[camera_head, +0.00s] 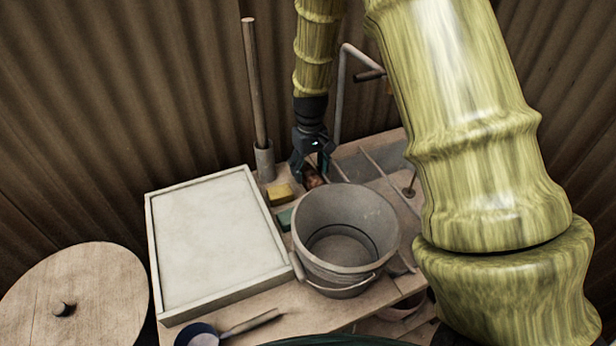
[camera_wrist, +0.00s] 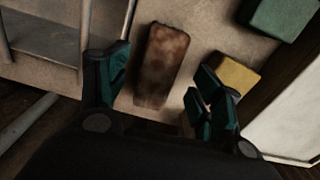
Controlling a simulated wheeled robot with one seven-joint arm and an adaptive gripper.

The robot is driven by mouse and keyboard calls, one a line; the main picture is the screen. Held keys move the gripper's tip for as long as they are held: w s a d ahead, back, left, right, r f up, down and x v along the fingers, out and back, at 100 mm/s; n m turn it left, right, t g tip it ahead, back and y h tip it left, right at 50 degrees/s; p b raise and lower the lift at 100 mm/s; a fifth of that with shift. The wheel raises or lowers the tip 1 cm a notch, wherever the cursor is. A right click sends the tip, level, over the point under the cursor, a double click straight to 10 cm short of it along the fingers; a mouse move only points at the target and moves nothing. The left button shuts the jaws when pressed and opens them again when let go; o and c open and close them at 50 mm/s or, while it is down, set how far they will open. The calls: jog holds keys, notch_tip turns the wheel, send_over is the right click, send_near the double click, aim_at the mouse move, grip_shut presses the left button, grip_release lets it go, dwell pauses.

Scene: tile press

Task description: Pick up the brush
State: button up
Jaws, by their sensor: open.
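A reddish-brown, rough-looking oblong block (camera_wrist: 162,65) lies on the pale tabletop between my spread fingers in the wrist view. It may be the brush, but bristles cannot be made out. My gripper (camera_wrist: 163,78) is open, with one finger on each side of the block and a visible gap on both sides. In the head view my gripper (camera_head: 311,166) points down behind the bucket, over the brown block (camera_head: 313,180), which is partly hidden by the fingers.
A yellow block (camera_wrist: 236,75) and a green block (camera_wrist: 282,14) lie right of the brown one. A grey bucket (camera_head: 345,235), a framed pale panel (camera_head: 215,245), an upright pole (camera_head: 255,85) and a divided tray (camera_head: 375,160) stand close around. A wooden-handled tool (camera_head: 250,323) lies in front.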

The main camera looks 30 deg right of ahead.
aim_at(310, 174)
jog(key=shift+s+f, duration=0.1)
jog(key=shift+f, duration=1.5)
jog(key=c, duration=1.2)
